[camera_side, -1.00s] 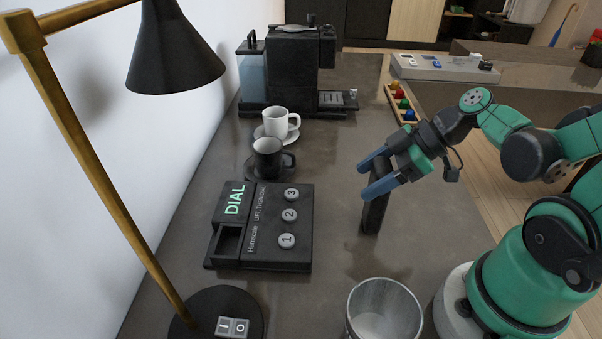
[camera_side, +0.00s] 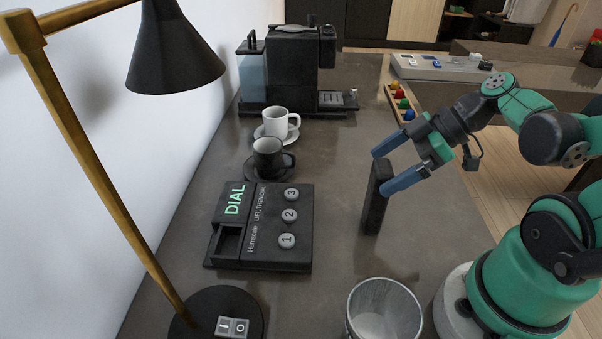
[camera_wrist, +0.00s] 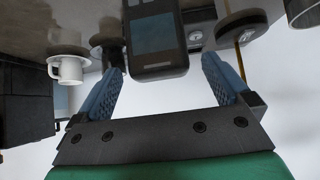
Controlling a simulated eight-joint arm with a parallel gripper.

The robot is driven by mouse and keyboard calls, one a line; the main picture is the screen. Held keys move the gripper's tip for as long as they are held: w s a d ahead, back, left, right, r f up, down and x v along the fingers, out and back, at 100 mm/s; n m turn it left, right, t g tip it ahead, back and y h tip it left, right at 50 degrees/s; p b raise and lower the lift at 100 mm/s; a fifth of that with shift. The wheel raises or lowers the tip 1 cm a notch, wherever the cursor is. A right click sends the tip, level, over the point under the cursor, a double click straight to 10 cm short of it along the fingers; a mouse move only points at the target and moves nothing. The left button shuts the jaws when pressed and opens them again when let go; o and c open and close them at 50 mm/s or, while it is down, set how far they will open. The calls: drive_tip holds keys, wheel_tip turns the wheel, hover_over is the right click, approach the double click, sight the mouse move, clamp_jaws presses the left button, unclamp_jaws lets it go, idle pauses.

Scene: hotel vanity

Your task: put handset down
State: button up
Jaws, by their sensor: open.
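The black handset (camera_side: 375,198) stands upright on the dark counter, to the right of the phone base in the side view. The phone base (camera_side: 265,255) lies flat, with a lit "DIAL" label, three round grey buttons and an empty recess at its left. My gripper (camera_side: 380,172) is open by the top of the handset, its blue fingers spread apart. In the wrist view, a dark block with a bluish panel, apparently the handset (camera_wrist: 157,65), shows between and beyond the open fingers. Whether a finger still touches it I cannot tell.
A black cup (camera_side: 267,158) and a white cup (camera_side: 275,123) sit on saucers behind the base. The lamp base (camera_side: 215,315) is at front left. Counter between phone base and handset is free.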

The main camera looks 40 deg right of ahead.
drive_tip(key=v, duration=0.9)
